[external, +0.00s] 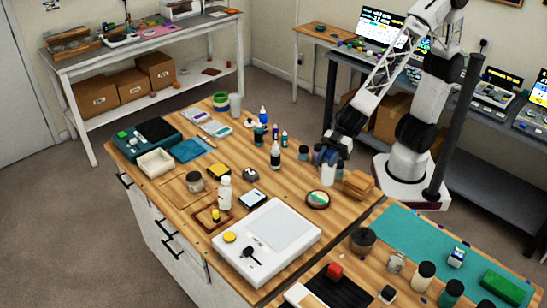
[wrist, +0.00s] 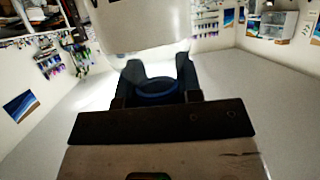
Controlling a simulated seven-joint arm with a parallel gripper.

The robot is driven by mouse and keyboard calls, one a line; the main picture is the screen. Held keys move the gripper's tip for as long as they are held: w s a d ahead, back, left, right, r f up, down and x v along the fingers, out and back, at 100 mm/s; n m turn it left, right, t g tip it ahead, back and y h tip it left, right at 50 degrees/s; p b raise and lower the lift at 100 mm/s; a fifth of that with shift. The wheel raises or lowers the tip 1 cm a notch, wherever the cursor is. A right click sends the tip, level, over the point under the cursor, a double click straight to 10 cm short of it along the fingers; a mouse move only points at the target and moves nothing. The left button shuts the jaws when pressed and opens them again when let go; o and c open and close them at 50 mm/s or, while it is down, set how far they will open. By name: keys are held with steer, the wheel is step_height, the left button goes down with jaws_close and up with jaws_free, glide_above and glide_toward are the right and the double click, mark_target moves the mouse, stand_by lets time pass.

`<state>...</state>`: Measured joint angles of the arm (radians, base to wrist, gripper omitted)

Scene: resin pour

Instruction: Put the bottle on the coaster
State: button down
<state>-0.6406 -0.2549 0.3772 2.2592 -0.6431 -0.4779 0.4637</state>
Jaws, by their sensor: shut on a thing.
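A whitish bottle (external: 328,175) hangs below my gripper (external: 328,157), and my gripper is shut on it at its upper part. The bottle looks upright; I cannot tell whether its base touches the table. In the wrist view the pale bottle body (wrist: 140,22) fills the top, beyond the dark fingers of my gripper (wrist: 158,75). A blue ring (wrist: 157,88) shows between the fingers. The round coaster (external: 318,199), dark-rimmed with a green pattern, lies flat on the wooden table just in front of the bottle, a little to its left. Nothing stands on it.
A stack of wooden pieces (external: 358,184) lies close to the right of the bottle. A white scale (external: 266,243) lies in front of the coaster. Some bare wood surrounds the coaster.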

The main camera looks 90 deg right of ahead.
mark_target(324, 182)
steer(key=shift+f, duration=3.1)
steer(key=shift+f, duration=1.95)
steer(key=c, duration=0.8)
jaws_free()
